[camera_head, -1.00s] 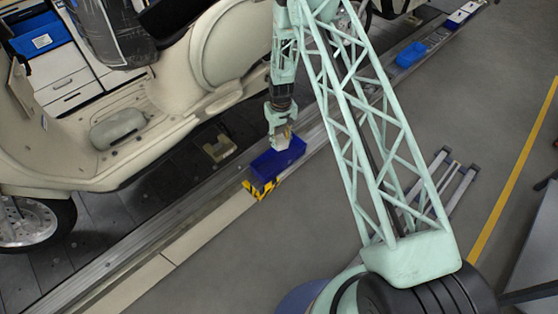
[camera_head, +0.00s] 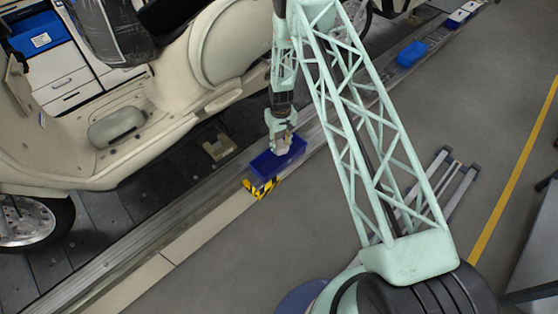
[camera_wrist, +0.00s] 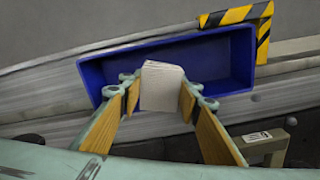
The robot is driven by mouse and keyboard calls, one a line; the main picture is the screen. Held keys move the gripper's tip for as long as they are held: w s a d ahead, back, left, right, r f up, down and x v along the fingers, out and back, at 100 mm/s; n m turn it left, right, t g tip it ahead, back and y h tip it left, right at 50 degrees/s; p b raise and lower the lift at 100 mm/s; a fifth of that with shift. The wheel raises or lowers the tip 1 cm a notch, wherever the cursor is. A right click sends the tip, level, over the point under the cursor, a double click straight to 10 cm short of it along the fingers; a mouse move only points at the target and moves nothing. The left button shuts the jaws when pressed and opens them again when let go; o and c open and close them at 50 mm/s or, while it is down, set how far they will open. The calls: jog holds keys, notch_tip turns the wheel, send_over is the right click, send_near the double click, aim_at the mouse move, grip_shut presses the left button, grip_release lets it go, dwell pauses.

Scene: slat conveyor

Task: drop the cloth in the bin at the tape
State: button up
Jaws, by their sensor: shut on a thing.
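In the wrist view a white folded cloth (camera_wrist: 163,88) is held between the two fingers of my gripper (camera_wrist: 163,95), with its end over the inside of a blue bin (camera_wrist: 105,75). In the head view my gripper (camera_head: 282,145) is over the same bin (camera_head: 262,163), and the cloth (camera_head: 282,149) shows as a small pale patch at the fingertips. Yellow-and-black tape (camera_wrist: 236,15) marks a corner beside the bin; it also shows in the head view (camera_head: 260,189). The height of the cloth above the bin floor cannot be told.
A cream scooter (camera_head: 110,130) stands on the dark slats left of the rail. A small tan bracket (camera_head: 218,148) sits on the slats near the bin. Another blue bin (camera_head: 411,54) lies farther up the rail.

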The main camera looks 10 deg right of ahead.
jog(key=shift+f, duration=0.7)
jog(key=o, duration=1.2)
jog(key=shift+c, duration=0.2)
jog(key=shift+r, duration=0.2)
jog(key=shift+r, duration=5.75)
